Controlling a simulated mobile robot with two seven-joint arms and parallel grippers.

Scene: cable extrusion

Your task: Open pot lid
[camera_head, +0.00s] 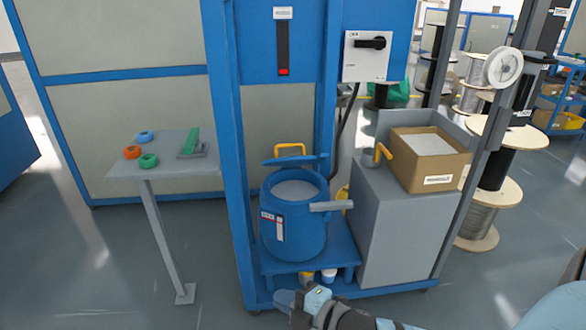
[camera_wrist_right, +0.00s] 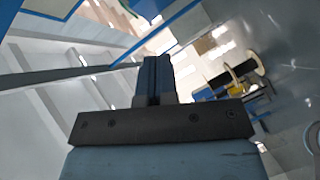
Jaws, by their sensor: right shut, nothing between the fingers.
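The blue pot (camera_head: 290,230) stands on a blue platform, filled with pale material that shows at its open top. Its blue lid (camera_head: 295,159) with a yellow handle (camera_head: 290,149) is tilted up behind the rim. My right gripper (camera_head: 288,300) is low in front of the platform, apart from the pot and lid. In the right wrist view its fingers (camera_wrist_right: 157,75) are together with nothing between them. My left gripper is not in view.
A cardboard box (camera_head: 425,160) of pale material sits on a grey cabinet (camera_head: 395,235) right of the pot. A grey bar (camera_head: 331,206) sticks out beside the pot. A small table (camera_head: 165,165) with coloured rings is at left. Cable spools stand at right.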

